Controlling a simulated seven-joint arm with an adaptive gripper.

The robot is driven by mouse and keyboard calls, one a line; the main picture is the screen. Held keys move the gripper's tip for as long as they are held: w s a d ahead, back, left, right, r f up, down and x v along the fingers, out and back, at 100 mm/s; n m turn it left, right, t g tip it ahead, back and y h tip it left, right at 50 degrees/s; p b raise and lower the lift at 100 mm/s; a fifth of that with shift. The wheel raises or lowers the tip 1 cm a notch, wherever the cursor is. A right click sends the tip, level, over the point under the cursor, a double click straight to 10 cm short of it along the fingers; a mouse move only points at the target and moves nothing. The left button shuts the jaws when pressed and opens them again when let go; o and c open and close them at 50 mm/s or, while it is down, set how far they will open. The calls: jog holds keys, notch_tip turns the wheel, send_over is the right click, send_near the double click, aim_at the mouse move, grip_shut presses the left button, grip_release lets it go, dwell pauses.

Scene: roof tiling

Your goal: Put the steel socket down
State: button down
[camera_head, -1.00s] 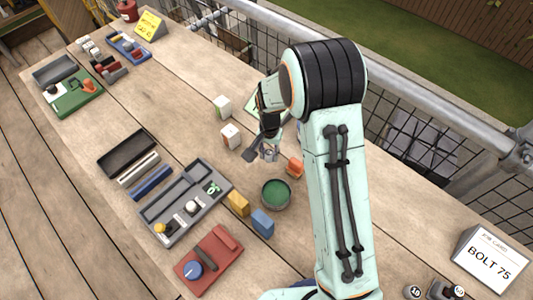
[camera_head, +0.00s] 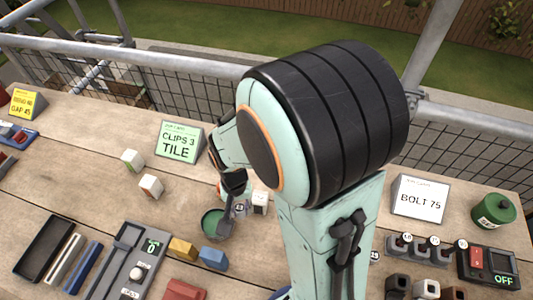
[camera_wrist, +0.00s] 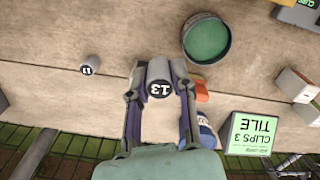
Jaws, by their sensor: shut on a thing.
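The steel socket (camera_wrist: 160,78), a grey cylinder marked 13, sits between the fingers of my gripper (camera_wrist: 158,70) in the wrist view. The gripper is shut on it, and the marked end faces the camera. In the head view my gripper (camera_head: 236,208) is just right of the green round dish (camera_head: 215,224), and the socket is small and partly covered. I cannot tell whether its lower end touches the table. A second grey socket (camera_wrist: 90,64), marked 11, stands apart on the bench, left of the gripper in the wrist view.
The dish (camera_wrist: 207,40), an orange piece (camera_wrist: 201,90) and a white-and-blue bottle (camera_wrist: 205,128) lie to the right in the wrist view. A CLIPS 3 TILE card (camera_head: 180,142) stands behind. A BOLT 75 card (camera_head: 420,200) and a green canister (camera_head: 493,211) are at right.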

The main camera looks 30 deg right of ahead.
jog(key=s+d+m, duration=0.4)
jog(key=d+m, duration=0.1)
jog(key=d, duration=0.5)
jog(key=w+d+f, duration=0.2)
jog(key=w, duration=0.2)
jog(key=w+d+f, duration=0.2)
jog(key=w+f, duration=0.1)
jog(key=w+d+f, duration=0.2)
jog(key=w+f, duration=0.1)
jog(key=w, duration=0.1)
jog(key=shift+w+d+f, duration=0.1)
jog(key=shift+w+d, duration=0.05)
jog(key=shift+w, duration=0.2)
jog(key=shift+w+d+f, duration=0.1)
jog(key=shift+w+f, duration=0.1)
jog(key=shift+w+d+f, duration=0.1)
jog(key=shift+w+f, duration=0.05)
jog(key=shift+f, duration=0.8)
jog(key=shift+w+f, duration=0.15)
jog(key=shift+f, duration=0.75)
jog(key=shift+f, duration=0.15)
jog(key=c, duration=0.9)
grip_release()
jog(key=shift+c, duration=0.2)
